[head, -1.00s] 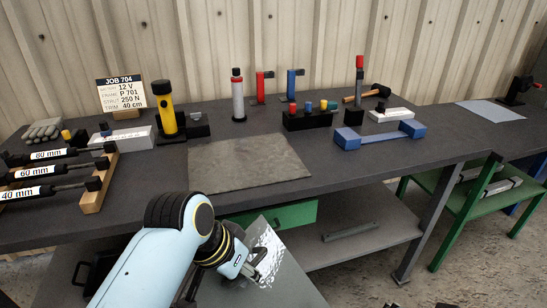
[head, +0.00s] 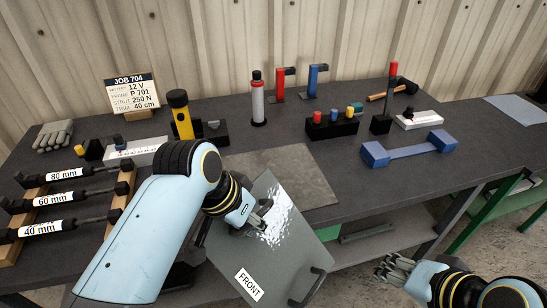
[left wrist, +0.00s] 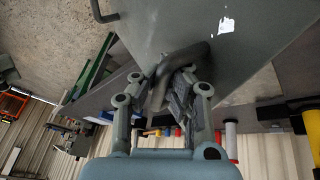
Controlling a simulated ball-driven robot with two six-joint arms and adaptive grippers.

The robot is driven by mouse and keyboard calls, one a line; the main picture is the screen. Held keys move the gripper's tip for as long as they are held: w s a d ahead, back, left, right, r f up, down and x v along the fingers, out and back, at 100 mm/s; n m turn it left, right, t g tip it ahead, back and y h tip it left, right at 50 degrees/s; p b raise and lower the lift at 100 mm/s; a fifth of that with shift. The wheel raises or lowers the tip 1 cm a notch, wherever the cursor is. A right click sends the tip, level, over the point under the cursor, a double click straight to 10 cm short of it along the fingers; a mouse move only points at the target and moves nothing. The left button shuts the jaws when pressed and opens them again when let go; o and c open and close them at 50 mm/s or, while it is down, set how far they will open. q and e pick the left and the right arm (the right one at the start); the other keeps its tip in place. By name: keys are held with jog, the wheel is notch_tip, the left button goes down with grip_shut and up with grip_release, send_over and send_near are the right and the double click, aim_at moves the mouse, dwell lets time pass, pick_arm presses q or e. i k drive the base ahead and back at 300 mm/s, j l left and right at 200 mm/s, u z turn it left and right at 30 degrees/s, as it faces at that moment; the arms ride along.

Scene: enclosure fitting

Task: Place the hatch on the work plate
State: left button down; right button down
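The hatch (head: 290,255) is a glossy grey panel with a white FRONT label and a dark handle near its lower right edge. My left gripper (head: 258,217) is shut on a handle near the hatch's upper edge; the left wrist view shows the fingers (left wrist: 168,85) around this grey handle, with the hatch (left wrist: 190,25) beyond. The hatch hangs tilted in front of the bench. The work plate (head: 300,172) is a flat grey-brown square on the bench, partly hidden by the hatch and my left arm. My right gripper (head: 392,270) has its fingers apart, empty, right of the hatch.
The bench (head: 350,200) carries a yellow torch (head: 180,115), a spray can (head: 258,105), a rack of coloured pieces (head: 332,125) and a blue bar (head: 410,150) behind and right of the plate. Labelled struts (head: 70,175) lie left. The plate's visible part is bare.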

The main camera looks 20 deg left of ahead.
aim_at(252, 176)
jog(key=i+j, duration=0.8)
jog(key=j, duration=0.05)
